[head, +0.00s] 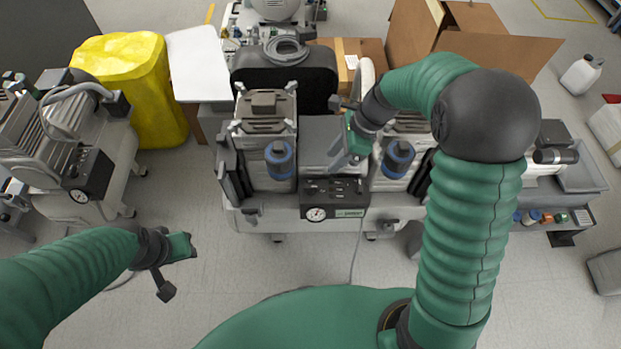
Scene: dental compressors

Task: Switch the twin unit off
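The twin unit (270,211) stands in the middle of the head view, a wheeled grey compressor with two motor blocks and blue-capped cylinders (279,160). Its dark control panel (335,197) with a round gauge (316,214) faces me at the front centre. The switch on the panel is too small to make out clearly. My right gripper (340,134) is above and behind the panel, between the two blocks, with its fingers apart and nothing seen between them. I cannot tell whether it touches the unit. My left gripper (180,272) is open and empty over the floor, left of the unit.
Another compressor (55,150) with its own gauge panel stands at left, near a yellow covered bin (135,85). Cardboard boxes (470,35) are behind at right. A grey cart (575,190) and white jug (581,74) stand right. Floor in front of the unit is clear.

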